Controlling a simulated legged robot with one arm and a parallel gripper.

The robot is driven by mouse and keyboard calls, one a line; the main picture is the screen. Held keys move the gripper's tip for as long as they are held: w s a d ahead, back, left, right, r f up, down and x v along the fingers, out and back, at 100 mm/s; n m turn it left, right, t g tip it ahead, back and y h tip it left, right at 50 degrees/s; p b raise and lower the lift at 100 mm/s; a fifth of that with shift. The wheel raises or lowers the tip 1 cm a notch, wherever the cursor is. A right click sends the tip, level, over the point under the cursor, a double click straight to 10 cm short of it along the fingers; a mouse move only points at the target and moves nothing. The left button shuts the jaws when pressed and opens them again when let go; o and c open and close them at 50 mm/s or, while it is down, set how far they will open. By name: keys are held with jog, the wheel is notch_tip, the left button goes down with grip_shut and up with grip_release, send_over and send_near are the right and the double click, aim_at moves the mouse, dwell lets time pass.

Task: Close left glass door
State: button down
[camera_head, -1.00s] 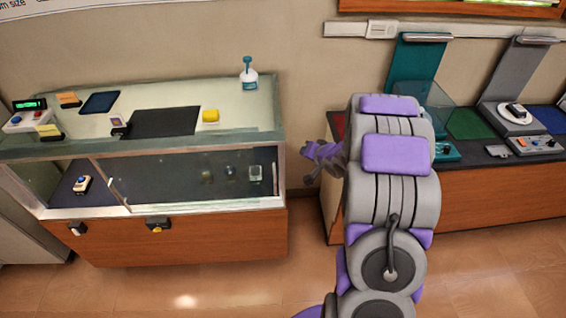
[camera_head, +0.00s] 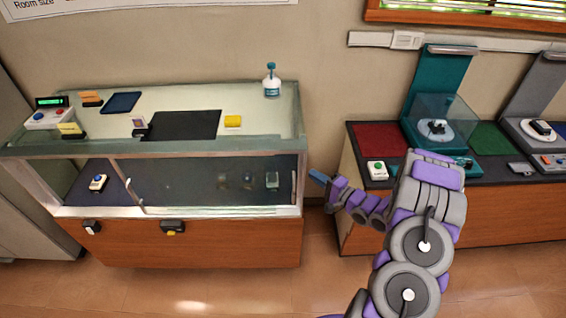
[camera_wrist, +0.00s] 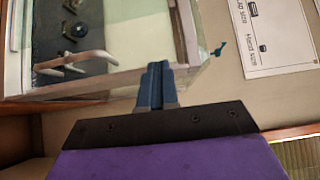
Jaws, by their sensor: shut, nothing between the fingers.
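The glass display case (camera_head: 225,261) stands at the left in the head view. A slanted upright door edge (camera_head: 127,187) with a small handle divides its front. The bay left of that edge looks uncovered, with a small device (camera_head: 98,183) inside. Darker glass (camera_head: 215,185) covers the right part and has a handle (camera_head: 293,186) near its right end. Which pane is the left door is hard to tell. My gripper (camera_head: 320,177) is shut and empty, just right of the case's right end. In the wrist view, its blue fingers (camera_wrist: 156,86) are beside the case, apart from a metal handle (camera_wrist: 76,64).
Two dark lock-like boxes (camera_head: 91,227) (camera_head: 172,227) are on the case's lower front. A wooden counter (camera_head: 400,215) with exhibits is at right. Floor in front of the case is clear.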

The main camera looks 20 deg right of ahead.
aim_at(151, 163)
jog(key=x, duration=0.3)
jog(key=b+x, duration=0.1)
jog(key=x, duration=0.2)
jog(key=b+x, duration=0.1)
jog(key=x, duration=0.3)
jog(key=shift+s+a+f, duration=0.1)
jog(key=shift+a+f, duration=0.05)
jog(key=shift+a, duration=0.1)
jog(key=shift+w+a+b, duration=0.2)
jog(key=shift+w+a, duration=0.05)
jog(key=shift+a, duration=0.55)
jog(key=shift+w+a+b, duration=0.2)
jog(key=shift+a, duration=0.6)
